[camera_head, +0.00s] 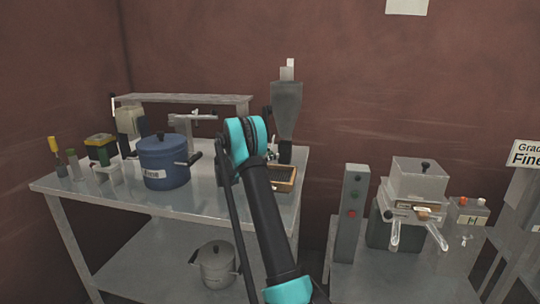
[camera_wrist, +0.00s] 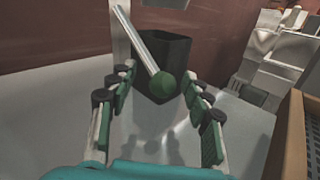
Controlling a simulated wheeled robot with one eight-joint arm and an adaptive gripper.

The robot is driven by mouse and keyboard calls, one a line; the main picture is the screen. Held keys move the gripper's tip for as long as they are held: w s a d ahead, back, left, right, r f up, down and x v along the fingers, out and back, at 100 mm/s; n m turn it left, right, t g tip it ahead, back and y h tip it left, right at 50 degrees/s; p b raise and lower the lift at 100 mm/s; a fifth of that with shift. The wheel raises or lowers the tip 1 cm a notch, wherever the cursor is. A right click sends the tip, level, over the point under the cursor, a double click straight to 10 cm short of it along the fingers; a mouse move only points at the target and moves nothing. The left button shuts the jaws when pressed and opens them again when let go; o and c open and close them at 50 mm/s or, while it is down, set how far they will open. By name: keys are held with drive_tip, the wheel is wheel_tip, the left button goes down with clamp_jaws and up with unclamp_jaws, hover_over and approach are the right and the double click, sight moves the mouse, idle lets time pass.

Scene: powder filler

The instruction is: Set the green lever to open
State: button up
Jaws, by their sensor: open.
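The green lever shows in the wrist view as a metal rod (camera_wrist: 136,42) slanting down to a round green knob (camera_wrist: 163,85). My gripper (camera_wrist: 158,80) is open, with one finger on each side of the knob. The knob lies between the fingertips, and I see no clear contact. In the head view my arm hides the lever and most of my gripper. The powder filler's grey hopper (camera_head: 286,104) stands at the back right of the metal table (camera_head: 215,206).
A dark open container (camera_wrist: 172,50) stands behind the knob. A wooden-rimmed tray (camera_head: 283,178) sits right of my gripper; its edge also shows in the wrist view (camera_wrist: 296,135). A blue pot (camera_head: 163,163) stands to the left. Grey machines (camera_head: 415,185) stand further right.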

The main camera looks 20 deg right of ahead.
clamp_jaws()
